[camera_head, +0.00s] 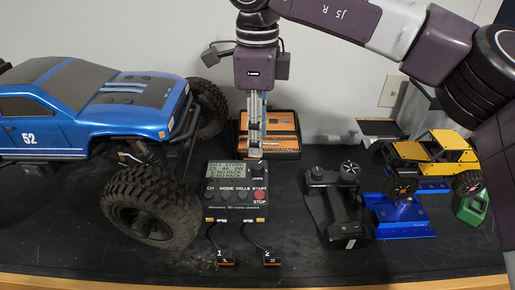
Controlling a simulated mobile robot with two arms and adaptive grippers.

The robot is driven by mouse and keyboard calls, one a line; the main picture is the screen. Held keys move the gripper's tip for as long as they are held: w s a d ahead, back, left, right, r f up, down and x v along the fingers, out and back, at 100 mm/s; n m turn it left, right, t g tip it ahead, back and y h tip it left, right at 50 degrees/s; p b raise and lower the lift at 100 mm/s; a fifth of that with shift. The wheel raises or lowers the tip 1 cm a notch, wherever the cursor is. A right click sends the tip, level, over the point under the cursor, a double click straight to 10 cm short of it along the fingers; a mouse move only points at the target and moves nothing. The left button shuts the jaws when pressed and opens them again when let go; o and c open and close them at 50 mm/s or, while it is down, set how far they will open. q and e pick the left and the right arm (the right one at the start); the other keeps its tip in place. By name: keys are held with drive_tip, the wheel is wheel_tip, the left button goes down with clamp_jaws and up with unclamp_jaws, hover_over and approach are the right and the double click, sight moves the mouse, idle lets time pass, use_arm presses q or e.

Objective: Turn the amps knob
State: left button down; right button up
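My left gripper is not in view.
A large blue crawler truck (75,110) stands close on the left. An orange-and-black case (283,133) lies behind the charger. A transmitter (336,210) and a yellow crawler (437,153) stand on the right. Cables run from the charger's front to two small plugs.

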sight(257, 164)
wheel_tip(257, 164, down, 6)
drive_tip(key=shift+s+p, duration=0.15)
drive_tip(key=shift+p, duration=0.65)
drive_tip(key=shift+f, duration=0.25)
clamp_jaws()
